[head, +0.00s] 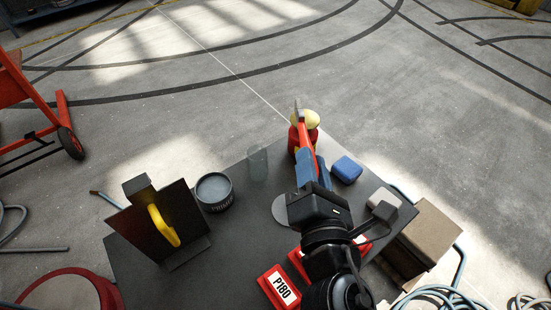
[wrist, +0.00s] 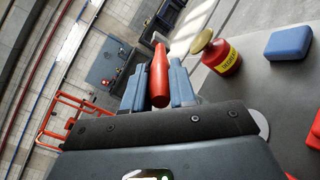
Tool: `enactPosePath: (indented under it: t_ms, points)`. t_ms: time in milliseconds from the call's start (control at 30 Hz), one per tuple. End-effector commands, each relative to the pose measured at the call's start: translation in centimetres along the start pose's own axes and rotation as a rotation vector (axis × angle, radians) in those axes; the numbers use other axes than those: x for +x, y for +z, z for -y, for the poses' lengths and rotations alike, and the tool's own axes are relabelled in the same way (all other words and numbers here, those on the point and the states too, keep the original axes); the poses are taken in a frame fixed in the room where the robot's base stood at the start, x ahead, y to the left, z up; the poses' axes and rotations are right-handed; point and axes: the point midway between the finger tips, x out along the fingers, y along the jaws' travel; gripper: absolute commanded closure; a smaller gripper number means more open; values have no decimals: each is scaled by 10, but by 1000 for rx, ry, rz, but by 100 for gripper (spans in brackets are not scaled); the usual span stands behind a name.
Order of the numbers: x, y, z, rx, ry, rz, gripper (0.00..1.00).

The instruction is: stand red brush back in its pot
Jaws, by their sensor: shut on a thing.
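My gripper (head: 309,165) is shut on the red brush (head: 305,138) and holds it above the table. Its blue fingers (wrist: 159,92) sit either side of the red handle (wrist: 160,75) in the wrist view. In the head view the brush points away from me, with a grey end at the top. A clear, empty-looking glass pot (head: 258,164) stands on the table left of my gripper. A dark round tin (head: 214,190) with lettering stands further left. I cannot tell which of these is the brush's pot.
A red jar (wrist: 222,58) with a yellow label stands close by, partly behind the brush in the head view. A blue block (head: 346,169) lies to the right. A dark stand with a yellow handle (head: 163,226) is at left. Red P180 block (head: 280,288) lies in front.

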Motion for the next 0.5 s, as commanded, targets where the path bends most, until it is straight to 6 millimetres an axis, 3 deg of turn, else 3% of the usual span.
enactPosePath:
  t_ms: [167,500]
  points:
    - [8,-6,0,6,8,-9,100]
    - [47,-74,-10,4,9,-9,100]
